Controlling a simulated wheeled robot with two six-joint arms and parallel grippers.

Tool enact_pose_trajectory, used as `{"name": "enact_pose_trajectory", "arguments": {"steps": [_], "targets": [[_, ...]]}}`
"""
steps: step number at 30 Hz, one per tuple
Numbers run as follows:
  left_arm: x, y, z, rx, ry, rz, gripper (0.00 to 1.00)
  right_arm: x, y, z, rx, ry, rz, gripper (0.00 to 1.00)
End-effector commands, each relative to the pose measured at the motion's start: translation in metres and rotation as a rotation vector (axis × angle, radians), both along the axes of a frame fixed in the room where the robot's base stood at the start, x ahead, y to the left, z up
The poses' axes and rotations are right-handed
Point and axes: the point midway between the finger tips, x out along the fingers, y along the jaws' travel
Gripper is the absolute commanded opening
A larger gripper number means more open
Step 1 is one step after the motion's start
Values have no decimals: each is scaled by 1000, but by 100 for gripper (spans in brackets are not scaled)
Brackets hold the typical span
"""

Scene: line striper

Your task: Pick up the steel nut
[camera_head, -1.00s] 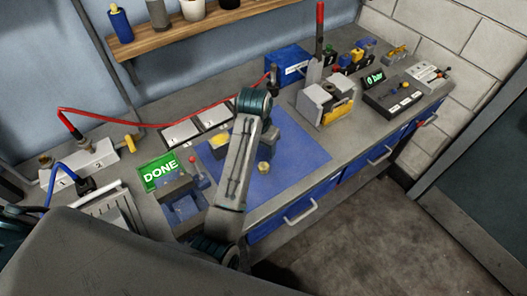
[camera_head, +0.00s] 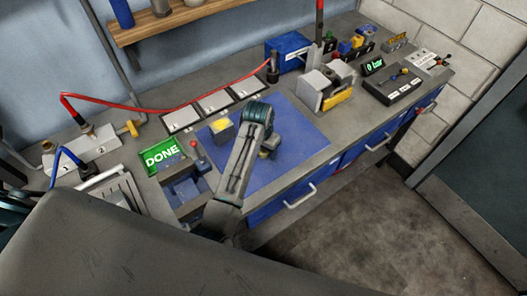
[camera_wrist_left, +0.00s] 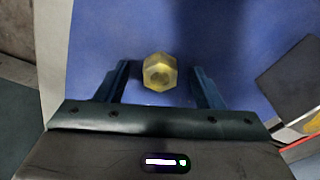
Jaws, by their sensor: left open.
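A hex nut (camera_wrist_left: 159,72), yellowish and brass-like in colour, lies on the blue mat (camera_wrist_left: 225,45) in the left wrist view. My left gripper (camera_wrist_left: 160,72) is open above it, with one finger on each side and a gap to the nut on both sides. The fingers do not touch it. In the head view my left gripper (camera_head: 268,147) is over the blue mat (camera_head: 300,135), and my arm and gripper mostly hide the nut there. My right gripper is not in view.
A yellow-topped block (camera_head: 222,129) stands on the mat left of my arm. A green DONE display (camera_head: 162,156) and a grey-blue fixture (camera_head: 185,188) stand further left. A grey vise-like device (camera_head: 322,88) is to the right. The mat's right part is clear.

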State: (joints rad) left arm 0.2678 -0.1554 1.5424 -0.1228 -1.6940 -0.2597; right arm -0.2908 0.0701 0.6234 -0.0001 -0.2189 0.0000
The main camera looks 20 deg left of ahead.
Motion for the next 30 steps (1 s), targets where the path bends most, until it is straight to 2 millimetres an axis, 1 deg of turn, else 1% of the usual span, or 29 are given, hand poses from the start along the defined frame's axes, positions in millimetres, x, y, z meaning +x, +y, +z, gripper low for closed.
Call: {"name": "enact_pose_trajectory", "arguments": {"steps": [2,6,8,9,10,20,23,26,28,29,30], "targets": [[0,0,0,0,0,0,61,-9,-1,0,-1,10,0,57],[0,0,0,0,0,0,34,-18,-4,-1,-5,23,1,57],[0,0,0,0,0,0,22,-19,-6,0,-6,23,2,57],[0,0,0,0,0,0,14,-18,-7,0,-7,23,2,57],[0,0,1,0,0,0,10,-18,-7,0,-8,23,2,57],[1,0,3,-1,-2,0,10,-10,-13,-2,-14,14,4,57],[1,0,8,-1,-4,0,10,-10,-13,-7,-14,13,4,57],[1,-1,19,-2,-6,1,10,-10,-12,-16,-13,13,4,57],[2,-1,30,-3,-9,1,10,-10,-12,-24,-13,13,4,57],[0,0,34,-3,-6,1,10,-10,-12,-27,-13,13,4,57],[-11,2,33,-1,-1,1,10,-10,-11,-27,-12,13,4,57]]}}
